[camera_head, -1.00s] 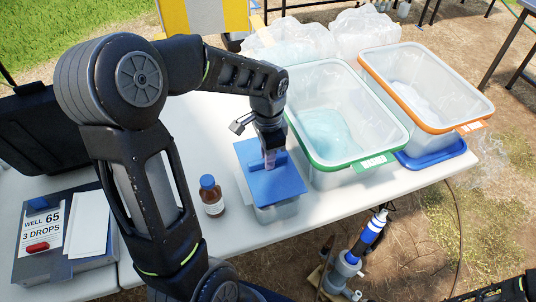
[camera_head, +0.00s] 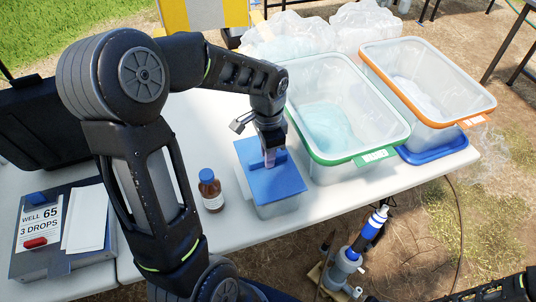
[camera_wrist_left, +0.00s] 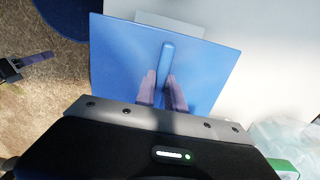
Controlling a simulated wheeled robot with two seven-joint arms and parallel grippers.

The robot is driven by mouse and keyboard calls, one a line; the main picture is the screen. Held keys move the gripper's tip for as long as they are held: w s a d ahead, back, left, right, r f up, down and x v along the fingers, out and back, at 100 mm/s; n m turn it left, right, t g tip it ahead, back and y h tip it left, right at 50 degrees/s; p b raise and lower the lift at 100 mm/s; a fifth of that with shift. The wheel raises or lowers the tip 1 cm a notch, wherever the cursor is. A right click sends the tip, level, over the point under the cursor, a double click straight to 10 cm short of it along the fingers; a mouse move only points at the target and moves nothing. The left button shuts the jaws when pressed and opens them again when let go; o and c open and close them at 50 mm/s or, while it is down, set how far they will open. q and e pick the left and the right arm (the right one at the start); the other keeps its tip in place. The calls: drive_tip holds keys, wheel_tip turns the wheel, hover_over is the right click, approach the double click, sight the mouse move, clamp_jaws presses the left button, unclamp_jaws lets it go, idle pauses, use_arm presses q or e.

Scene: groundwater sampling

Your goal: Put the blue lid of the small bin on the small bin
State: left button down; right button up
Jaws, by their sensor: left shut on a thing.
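The blue lid (camera_head: 276,184) is flat and square with a raised handle bar. It lies over the top of the small bin (camera_head: 278,208), a clear box near the table's front edge. My left gripper (camera_head: 269,158) is shut on the lid's handle from above. In the left wrist view the fingers (camera_wrist_left: 162,92) sit on both sides of the handle of the lid (camera_wrist_left: 215,62). A pale edge of the small bin (camera_wrist_left: 180,22) shows past the lid there. Whether the lid touches the rim all around is hidden. My right gripper is not clearly in view.
A brown bottle with a blue cap (camera_head: 211,192) stands left of the small bin. A green-rimmed bin (camera_head: 345,160) and an orange-rimmed bin (camera_head: 432,130) stand to the right. A labelled box (camera_head: 62,262) is at the left. The table's front edge is close.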

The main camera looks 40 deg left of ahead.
use_arm(q)
drive_tip(key=shift+f+b, duration=0.95)
drive_tip(key=shift+f, duration=0.25)
idle(0.3)
drive_tip(key=c, duration=1.3)
unclamp_jaws()
drive_tip(key=shift+c, duration=0.2)
wheel_tip(320, 180, up, 8)
drive_tip(key=shift+f, duration=0.1)
drive_tip(key=shift+d+f, duration=0.1)
